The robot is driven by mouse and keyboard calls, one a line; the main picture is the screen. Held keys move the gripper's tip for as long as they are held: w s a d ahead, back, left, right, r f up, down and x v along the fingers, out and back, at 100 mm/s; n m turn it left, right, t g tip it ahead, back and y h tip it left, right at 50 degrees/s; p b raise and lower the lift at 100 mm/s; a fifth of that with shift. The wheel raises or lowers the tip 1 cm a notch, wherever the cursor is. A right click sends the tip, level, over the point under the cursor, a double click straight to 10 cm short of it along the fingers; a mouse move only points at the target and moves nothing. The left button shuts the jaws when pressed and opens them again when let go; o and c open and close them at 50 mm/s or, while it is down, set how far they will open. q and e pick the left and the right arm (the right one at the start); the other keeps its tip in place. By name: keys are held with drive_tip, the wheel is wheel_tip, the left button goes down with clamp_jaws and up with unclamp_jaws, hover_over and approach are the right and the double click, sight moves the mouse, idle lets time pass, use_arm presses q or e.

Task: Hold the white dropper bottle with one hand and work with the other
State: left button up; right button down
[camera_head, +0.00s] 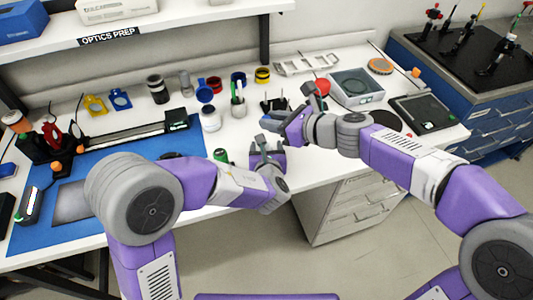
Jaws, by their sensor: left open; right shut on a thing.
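My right gripper (287,115) is over the front part of the bench, just above and right of my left gripper in the picture. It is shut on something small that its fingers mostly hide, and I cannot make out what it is. My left gripper (266,147) is open near the bench's front edge, its fingers pointing up towards the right gripper. I cannot pick out the white dropper bottle for sure. A small white jar with a dark lid (211,119) stands on the bench left of the grippers.
A white cup with pens (238,106) and several small jars stand behind the grippers. A blue mat (130,190) with a long dark instrument lies at left. A shelf (190,18) overhangs the back.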

use_arm(q)
drive_tip(key=shift+w+f, duration=0.1)
drive_tip(key=shift+w, duration=0.1)
clamp_jaws()
use_arm(e)
drive_tip(key=shift+f, duration=2.35)
drive_tip(key=shift+f, duration=0.9)
drive_tip(key=shift+f, duration=0.35)
drive_tip(key=shift+s+f, duration=0.1)
drive_tip(key=shift+f, duration=0.15)
